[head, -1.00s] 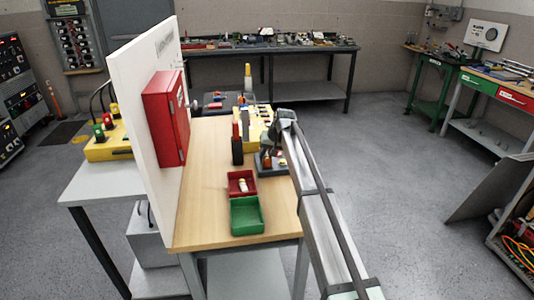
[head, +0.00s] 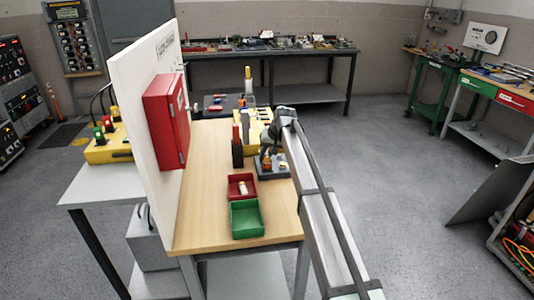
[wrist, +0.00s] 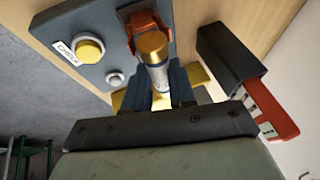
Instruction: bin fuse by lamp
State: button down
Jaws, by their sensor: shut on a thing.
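My gripper (wrist: 160,88) is shut on a fuse (wrist: 153,48) with a gold cap and white body. The fuse's cap end is beside an orange clip (wrist: 143,22) on the grey check plate (wrist: 70,22); I cannot tell if they touch. The plate has a yellow button (wrist: 90,48) beside a CHECK label and a small whitish lamp (wrist: 115,80) that looks unlit. In the head view my gripper (head: 268,148) is over the check plate (head: 280,174), and the fuse is hard to make out. A red bin (head: 241,194) holds a pale piece; a green bin (head: 247,230) looks empty.
A dark upright block with a red part (head: 237,153) stands left of the check plate and shows close to my gripper in the wrist view (wrist: 232,62). A white panel with a red box (head: 165,120) borders the table's left side. Bare wood (head: 205,190) lies left of the bins.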

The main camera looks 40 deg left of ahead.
jog(key=shift+r, duration=1.1)
dwell(0.3)
jog(key=shift+r, duration=2.45)
jog(key=shift+s+a, duration=0.3)
jog(key=s+d+f, duration=0.2)
jog(key=s, duration=0.6)
jog(key=s+d+f, duration=0.2)
jog(key=s, duration=0.6)
jog(key=shift+s+a+f, duration=0.1)
jog(key=shift+s+f, duration=0.05)
jog(key=shift+f, duration=2.55)
